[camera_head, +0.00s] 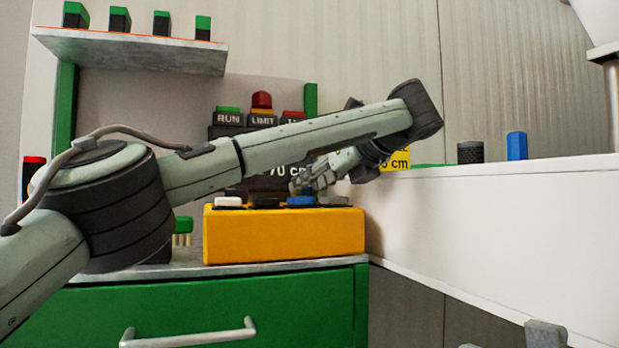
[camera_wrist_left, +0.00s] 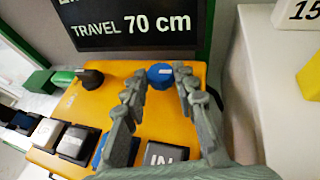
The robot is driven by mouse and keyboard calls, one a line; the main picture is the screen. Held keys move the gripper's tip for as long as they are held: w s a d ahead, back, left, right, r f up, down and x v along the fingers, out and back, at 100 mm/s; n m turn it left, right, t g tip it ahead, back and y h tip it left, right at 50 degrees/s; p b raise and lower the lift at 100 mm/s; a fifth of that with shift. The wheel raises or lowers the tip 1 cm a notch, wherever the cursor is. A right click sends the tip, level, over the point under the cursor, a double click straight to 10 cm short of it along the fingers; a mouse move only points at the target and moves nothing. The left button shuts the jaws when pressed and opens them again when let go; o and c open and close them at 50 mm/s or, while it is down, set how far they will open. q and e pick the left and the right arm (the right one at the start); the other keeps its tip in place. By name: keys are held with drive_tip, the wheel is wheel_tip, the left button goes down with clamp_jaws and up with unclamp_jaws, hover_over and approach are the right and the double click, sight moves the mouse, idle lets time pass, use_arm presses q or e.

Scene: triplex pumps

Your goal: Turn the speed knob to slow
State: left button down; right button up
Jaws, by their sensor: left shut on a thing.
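A yellow control box (camera_head: 285,240) stands on the bench; it also shows in the left wrist view (camera_wrist_left: 75,103). On its top in the wrist view are a blue round knob (camera_wrist_left: 160,74) with a pale pointer mark and a black knob (camera_wrist_left: 89,78). I cannot read which is the speed knob. My left gripper (camera_head: 308,183) is over the box; in the wrist view its fingertips (camera_wrist_left: 160,83) are closed on either side of the blue knob. My forearm hides part of the box's back in the head view. My right gripper (camera_head: 507,343) barely shows at the bottom edge, its fingertips apart.
White, dark, blue and grey "IN" buttons (camera_wrist_left: 167,153) line the box front. A dark display (camera_wrist_left: 130,25) reading "TRAVEL 70 cm" stands behind. A shelf (camera_head: 130,50) hangs upper left.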

idle(0.4)
use_arm(q)
drive_tip(key=c, duration=1.2)
unclamp_jaws()
drive_tip(key=v, duration=1.1)
drive_tip(key=shift+s+d+r, duration=0.15)
drive_tip(key=shift+r, duration=0.05)
drive_tip(key=shift+s+d, duration=0.15)
drive_tip(key=shift+s, duration=0.05)
